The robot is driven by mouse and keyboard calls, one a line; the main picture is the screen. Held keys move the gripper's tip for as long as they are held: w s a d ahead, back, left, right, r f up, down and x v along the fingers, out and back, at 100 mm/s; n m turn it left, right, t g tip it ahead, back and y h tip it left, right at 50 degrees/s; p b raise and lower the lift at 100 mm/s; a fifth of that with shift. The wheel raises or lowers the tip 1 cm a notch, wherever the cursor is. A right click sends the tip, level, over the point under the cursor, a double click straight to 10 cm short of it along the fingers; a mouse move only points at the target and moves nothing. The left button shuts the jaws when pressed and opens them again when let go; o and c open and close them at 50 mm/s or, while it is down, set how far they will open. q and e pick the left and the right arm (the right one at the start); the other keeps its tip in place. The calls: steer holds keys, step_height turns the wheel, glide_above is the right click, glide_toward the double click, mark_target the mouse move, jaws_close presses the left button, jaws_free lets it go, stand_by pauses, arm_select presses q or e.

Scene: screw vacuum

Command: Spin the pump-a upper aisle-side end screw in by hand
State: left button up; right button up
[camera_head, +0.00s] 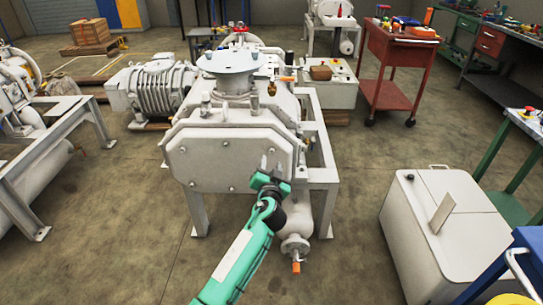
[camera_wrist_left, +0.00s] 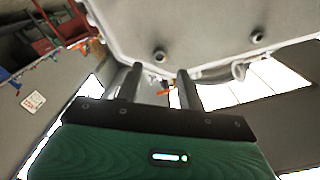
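The central pump shows its pale grey end plate (camera_head: 215,158) facing me, with several small screws around the edge. My left gripper (camera_head: 271,165) is in front of the plate's right part. In the left wrist view its two fingers (camera_wrist_left: 160,70) stand apart, with no object held between them. One screw head (camera_wrist_left: 160,55) on the plate lies just beyond the gap between the fingertips; whether they touch it, I cannot tell. A second screw head (camera_wrist_left: 258,37) sits farther right, clear of the fingers. In the head view my gripper hides the plate behind it. My right gripper is not in view.
A valve with an orange handle (camera_head: 296,268) sticks out low on the pump's right. A white cabinet (camera_head: 445,225) stands at the right, a red cart (camera_head: 385,85) behind it. Another pump frame (camera_head: 50,150) stands left. Floor is free between it and the central pump.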

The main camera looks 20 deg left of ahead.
mark_target(271, 152)
arm_select(q)
steer(key=shift+x, duration=2.55)
jaws_close()
